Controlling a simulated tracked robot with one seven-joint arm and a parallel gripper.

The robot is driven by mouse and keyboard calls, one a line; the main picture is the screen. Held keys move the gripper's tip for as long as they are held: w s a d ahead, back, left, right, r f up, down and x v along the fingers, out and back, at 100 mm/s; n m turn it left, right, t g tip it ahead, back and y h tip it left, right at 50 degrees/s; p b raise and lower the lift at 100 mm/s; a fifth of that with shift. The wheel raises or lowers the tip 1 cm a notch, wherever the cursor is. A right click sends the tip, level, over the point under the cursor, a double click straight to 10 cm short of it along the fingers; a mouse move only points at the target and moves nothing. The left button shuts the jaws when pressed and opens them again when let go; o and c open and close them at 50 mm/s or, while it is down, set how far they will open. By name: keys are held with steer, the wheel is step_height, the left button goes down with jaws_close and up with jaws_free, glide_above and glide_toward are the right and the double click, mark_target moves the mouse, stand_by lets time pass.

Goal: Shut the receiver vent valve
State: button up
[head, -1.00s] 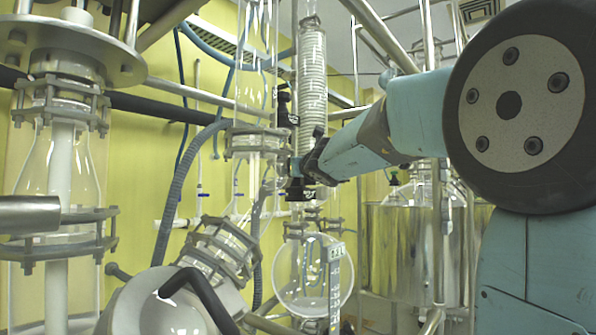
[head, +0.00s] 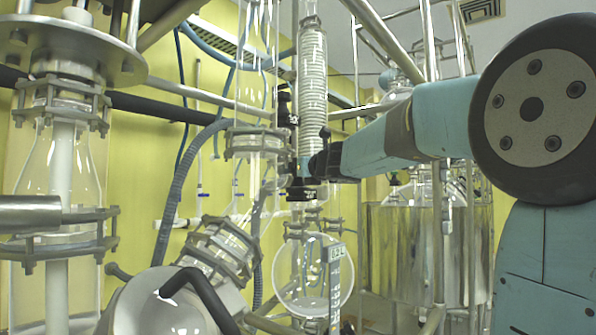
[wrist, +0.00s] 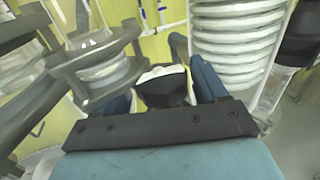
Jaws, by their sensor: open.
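The receiver is probably the round glass flask (head: 312,275) with a vertical label strip, low in the middle of the head view. My gripper (head: 304,168) is above it, beside the foot of a coiled glass condenser (head: 313,90). In the wrist view my gripper (wrist: 163,88) is open, with one blue finger on each side of a dark piece with a pale upper edge (wrist: 165,88). This piece may be the vent valve's handle; I cannot tell whether the fingers touch it. In the head view dark fittings (head: 300,192) sit just below the gripper, and the valve is not clearly visible.
A clamped glass column (head: 255,138) stands just left of my gripper; its metal flange (wrist: 95,65) is close in the wrist view. The condenser coil (wrist: 235,35) is close on the right. A steel vessel (head: 415,250) stands at the right; pipes and hoses crowd the area.

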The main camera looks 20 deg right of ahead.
steer(key=shift+d+r+n+g+y, duration=0.15)
steer(key=shift+n+g+y, duration=0.4)
steer(key=shift+n+y, duration=0.5)
steer(key=shift+d+r+n+g+y, duration=0.15)
steer(key=shift+n+g+y, duration=0.45)
steer(key=shift+y, duration=0.85)
steer(key=shift+s+a+n+g+y, duration=0.1)
steer(key=shift+n+g+y, duration=0.85)
steer(key=shift+n+y, duration=0.3)
